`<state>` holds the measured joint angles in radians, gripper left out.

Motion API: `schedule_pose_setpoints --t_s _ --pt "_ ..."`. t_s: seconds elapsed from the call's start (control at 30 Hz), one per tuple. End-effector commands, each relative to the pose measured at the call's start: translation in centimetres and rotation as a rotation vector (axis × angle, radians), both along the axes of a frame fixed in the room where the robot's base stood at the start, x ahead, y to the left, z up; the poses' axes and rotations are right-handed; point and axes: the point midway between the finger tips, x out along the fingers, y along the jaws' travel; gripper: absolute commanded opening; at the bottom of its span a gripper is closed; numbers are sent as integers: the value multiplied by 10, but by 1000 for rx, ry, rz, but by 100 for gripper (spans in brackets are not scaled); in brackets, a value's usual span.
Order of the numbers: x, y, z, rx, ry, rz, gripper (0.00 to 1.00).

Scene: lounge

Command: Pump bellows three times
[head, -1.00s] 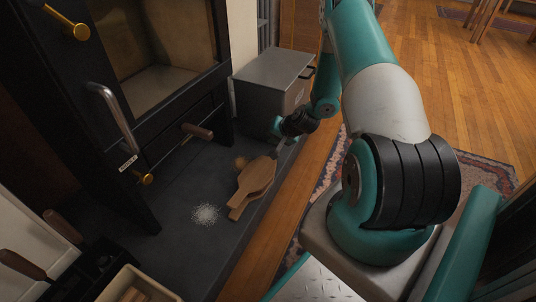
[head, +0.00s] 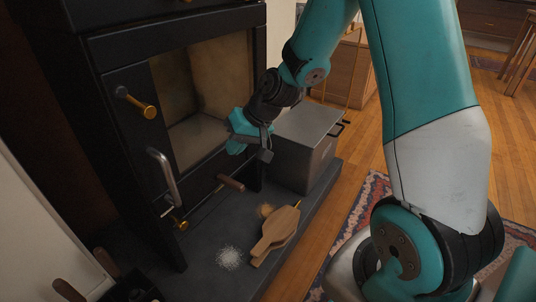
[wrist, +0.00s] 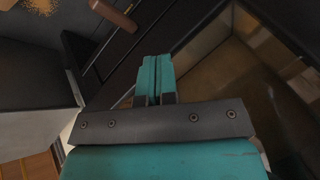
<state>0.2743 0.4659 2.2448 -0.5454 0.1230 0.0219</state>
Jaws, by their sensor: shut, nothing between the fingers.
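The wooden bellows (head: 276,232) lie on the dark hearth slab in the head view, with their two boards appearing slightly apart. They do not show in the wrist view. My gripper (head: 236,145) is raised in front of the stove's window, above and to the left of the bellows and well apart from them. In the wrist view the two teal fingers (wrist: 155,78) are together with nothing between them.
The black stove (head: 120,60) has a brass knob (head: 137,103), a metal handle (head: 162,178) and a wooden-ended handle (head: 231,182). A grey metal box (head: 303,148) stands right of it. A pale powder patch (head: 229,257) and a tan heap (head: 265,210) lie by the bellows.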

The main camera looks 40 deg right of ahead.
Motion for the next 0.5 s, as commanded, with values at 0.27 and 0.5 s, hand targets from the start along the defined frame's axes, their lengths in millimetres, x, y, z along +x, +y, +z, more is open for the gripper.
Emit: schedule_pose_setpoints --t_s 0.27,0.5 --pt "-109 100 140 -108 33 405 0" --pt "-207 127 201 -203 57 664 0"
